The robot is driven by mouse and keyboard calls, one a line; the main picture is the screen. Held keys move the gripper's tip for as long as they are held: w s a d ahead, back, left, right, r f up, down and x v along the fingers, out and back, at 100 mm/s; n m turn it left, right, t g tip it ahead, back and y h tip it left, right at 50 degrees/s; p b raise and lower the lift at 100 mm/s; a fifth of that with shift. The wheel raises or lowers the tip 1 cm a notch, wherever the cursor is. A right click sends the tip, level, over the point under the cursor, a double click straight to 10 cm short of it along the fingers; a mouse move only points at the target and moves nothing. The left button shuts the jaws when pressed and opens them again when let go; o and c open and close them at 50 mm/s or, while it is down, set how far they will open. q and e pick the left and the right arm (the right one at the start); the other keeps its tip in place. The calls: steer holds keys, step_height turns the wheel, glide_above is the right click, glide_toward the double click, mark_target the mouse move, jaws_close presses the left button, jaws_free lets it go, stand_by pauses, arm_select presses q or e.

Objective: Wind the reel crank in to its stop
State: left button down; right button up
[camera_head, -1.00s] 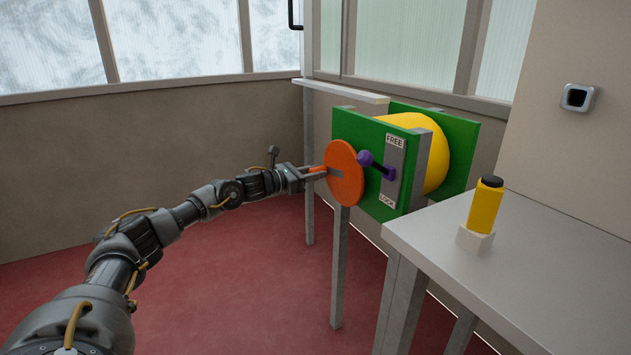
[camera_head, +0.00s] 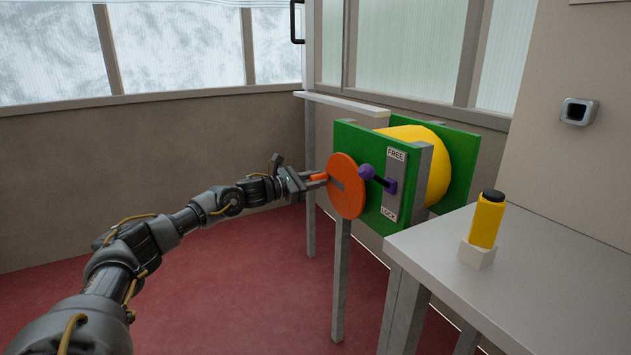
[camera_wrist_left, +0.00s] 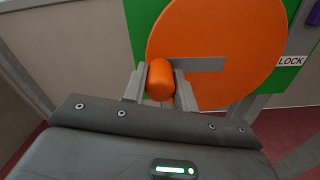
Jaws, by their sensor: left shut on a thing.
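The reel stands on a frame with green side plates (camera_head: 344,138) and a yellow drum (camera_head: 430,160). An orange crank disc (camera_head: 347,187) faces me on its near side, with a grey bar across it. My left gripper (camera_head: 318,179) is at the disc's left edge, shut on the orange crank handle (camera_wrist_left: 160,80). In the left wrist view the fingers lie on both sides of the handle, and the grey bar runs right from it. A purple-knobbed lever (camera_head: 367,171) sits between the FREE and LOCK labels; its exact setting is hard to tell. My right gripper is not in view.
A grey table (camera_head: 540,262) stands at the right, holding a yellow cylinder with a black top (camera_head: 487,219) in a white block (camera_head: 477,253). A narrow white shelf (camera_head: 342,104) is behind the reel. Red floor (camera_head: 230,290) is open in front.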

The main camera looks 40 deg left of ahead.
arm_select(q)
steer(key=c, duration=1.1)
jaws_free()
steer(key=v, duration=1.1)
